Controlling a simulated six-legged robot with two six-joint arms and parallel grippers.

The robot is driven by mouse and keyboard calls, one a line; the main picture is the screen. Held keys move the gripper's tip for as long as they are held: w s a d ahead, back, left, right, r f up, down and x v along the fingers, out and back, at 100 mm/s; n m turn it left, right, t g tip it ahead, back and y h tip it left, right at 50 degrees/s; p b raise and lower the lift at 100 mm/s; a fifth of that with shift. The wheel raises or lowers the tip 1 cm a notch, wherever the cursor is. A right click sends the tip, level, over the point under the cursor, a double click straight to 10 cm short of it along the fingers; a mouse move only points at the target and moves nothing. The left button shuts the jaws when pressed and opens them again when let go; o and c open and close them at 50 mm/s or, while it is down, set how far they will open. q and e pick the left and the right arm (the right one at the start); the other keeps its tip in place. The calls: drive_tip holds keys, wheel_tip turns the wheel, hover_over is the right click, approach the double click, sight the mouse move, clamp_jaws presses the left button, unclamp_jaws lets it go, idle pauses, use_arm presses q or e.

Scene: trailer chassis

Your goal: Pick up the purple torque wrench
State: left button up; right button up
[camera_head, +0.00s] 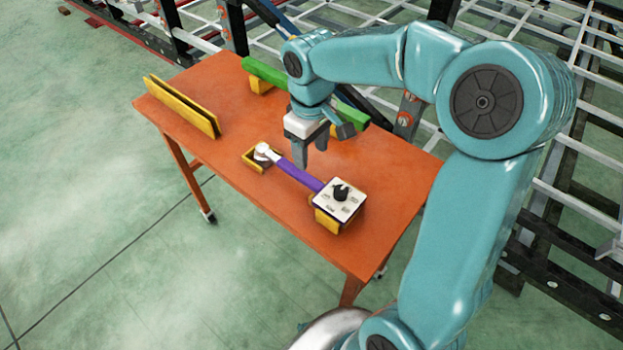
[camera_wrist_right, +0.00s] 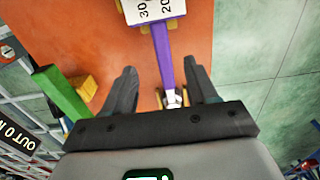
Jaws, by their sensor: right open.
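The purple torque wrench (camera_head: 300,174) lies across the orange table (camera_head: 258,118), resting on two yellow holders. My right gripper (camera_head: 313,158) is open and empty, pointing down above the table just behind the wrench. In the right wrist view the purple handle (camera_wrist_right: 163,58) runs between the two open fingers (camera_wrist_right: 160,82), with the dial box at the top and the silver head partly hidden by the gripper. My left gripper is not in view.
A yellow rack (camera_head: 183,106) stands at the table's left. A long green bar (camera_head: 265,73) lies at the back on a yellow holder, partly behind my right arm. White and black trailer frames (camera_head: 560,55) stand behind and right of the table. The table's front left is clear.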

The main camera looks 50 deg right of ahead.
sight(310, 179)
wheel_tip(310, 179, down, 7)
drive_tip(key=shift+s+a+r+b, duration=0.1)
drive_tip(key=shift+a+b, duration=0.05)
drive_tip(key=shift+b, duration=0.15)
drive_tip(key=f, duration=0.5)
drive_tip(key=shift+w+f, duration=0.1)
drive_tip(key=shift+w, duration=0.1)
clamp_jaws()
